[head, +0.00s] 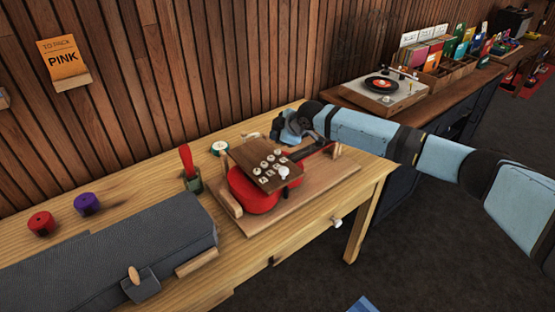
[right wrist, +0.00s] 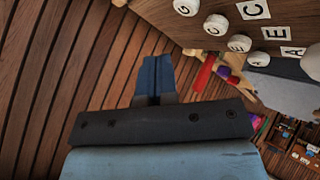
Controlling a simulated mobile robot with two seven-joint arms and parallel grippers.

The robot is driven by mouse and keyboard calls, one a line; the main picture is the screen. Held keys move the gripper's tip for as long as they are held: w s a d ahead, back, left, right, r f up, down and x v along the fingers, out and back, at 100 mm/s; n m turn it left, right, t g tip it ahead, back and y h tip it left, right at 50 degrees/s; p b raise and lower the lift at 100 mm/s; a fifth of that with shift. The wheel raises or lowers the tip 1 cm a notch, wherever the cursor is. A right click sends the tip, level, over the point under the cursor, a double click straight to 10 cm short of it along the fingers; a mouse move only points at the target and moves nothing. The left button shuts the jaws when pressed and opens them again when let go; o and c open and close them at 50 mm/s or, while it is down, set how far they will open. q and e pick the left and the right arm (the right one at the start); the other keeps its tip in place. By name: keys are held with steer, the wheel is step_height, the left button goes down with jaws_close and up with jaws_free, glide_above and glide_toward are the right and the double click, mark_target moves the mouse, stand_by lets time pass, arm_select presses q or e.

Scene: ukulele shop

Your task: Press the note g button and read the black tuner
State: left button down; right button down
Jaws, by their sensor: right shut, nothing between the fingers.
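A dark wooden board (head: 262,172) with white buttons and letter labels stands over a red ukulele (head: 240,188) on a wooden stand. In the right wrist view, the G button (right wrist: 185,7) is at the top edge, with the C button (right wrist: 215,25), E button (right wrist: 239,43) and A button (right wrist: 259,58) in a row. My right gripper (head: 278,131) is behind the board in the head view. Its blue fingers (right wrist: 154,78) are shut and empty, apart from the buttons. I cannot make out the black tuner for certain. My left gripper is not in view.
A grey case (head: 120,250) fills the bench's left part, near red (head: 41,223) and purple (head: 87,203) rolls. A small green pot (head: 192,184) with a red-handled tool stands left of the ukulele. A turntable (head: 384,92) sits on the back counter.

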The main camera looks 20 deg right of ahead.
mark_target(277, 152)
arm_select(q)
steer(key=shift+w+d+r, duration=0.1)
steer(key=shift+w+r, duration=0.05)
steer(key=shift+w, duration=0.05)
arm_select(e)
steer(key=shift+f, duration=1.2)
steer(key=shift+f, duration=0.1)
stand_by(0.8)
steer(key=shift+f, duration=0.3)
arm_select(q)
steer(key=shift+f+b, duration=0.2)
steer(key=shift+b, duration=0.1)
arm_select(e)
steer(key=shift+f, duration=0.55)
stand_by(0.5)
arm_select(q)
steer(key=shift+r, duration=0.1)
arm_select(e)
steer(key=shift+r, duration=0.1)
arm_select(q)
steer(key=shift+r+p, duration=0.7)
steer(key=shift+p, duration=0.1)
arm_select(e)
steer(key=shift+r, duration=0.85)
